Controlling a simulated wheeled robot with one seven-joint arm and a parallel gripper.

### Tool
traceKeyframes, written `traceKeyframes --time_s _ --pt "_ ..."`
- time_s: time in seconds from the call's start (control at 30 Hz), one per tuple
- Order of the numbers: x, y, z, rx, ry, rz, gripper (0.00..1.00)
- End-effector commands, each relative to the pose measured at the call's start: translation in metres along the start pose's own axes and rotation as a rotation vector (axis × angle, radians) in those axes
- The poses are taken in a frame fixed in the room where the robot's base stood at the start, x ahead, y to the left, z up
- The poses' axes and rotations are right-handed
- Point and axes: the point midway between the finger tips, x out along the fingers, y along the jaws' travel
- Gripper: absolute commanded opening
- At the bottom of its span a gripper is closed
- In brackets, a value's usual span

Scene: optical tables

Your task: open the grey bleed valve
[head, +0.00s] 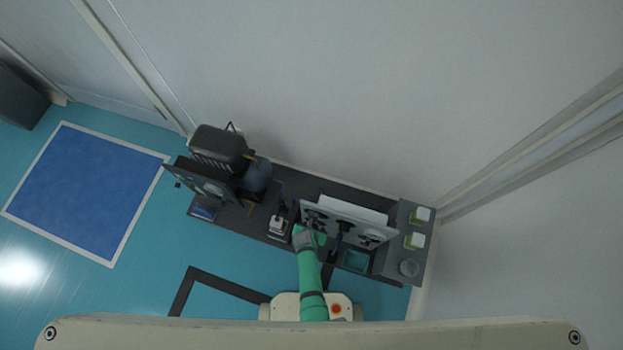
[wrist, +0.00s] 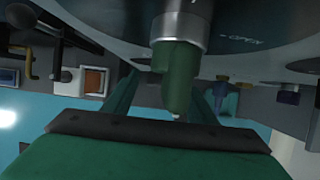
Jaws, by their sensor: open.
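In the wrist view a grey metal stem (wrist: 180,28) with a green, rounded end piece (wrist: 178,75) sticks out below a pale panel marked "OPEN" (wrist: 245,38). I cannot tell for sure that this is the grey bleed valve. My gripper (wrist: 163,88) is open, its two green fingers on either side of the green end piece. Whether they touch it is unclear. In the head view my gripper (head: 310,238) is at the front of the upright white panel (head: 350,212), near its left end, and hides what is there.
A black lever (wrist: 55,25) and an orange-lit switch (wrist: 95,81) are at left in the wrist view. Blue fittings (wrist: 225,97) are at right. In the head view a dark bench (head: 245,218) carries a black machine (head: 218,148) and a teal tray (head: 356,260).

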Motion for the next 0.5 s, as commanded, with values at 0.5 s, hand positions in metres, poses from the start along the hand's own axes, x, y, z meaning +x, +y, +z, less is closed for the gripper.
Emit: traceKeyframes --time_s 0.5 --pt "-0.069 0.000 0.000 -0.002 -0.002 0.002 0.52"
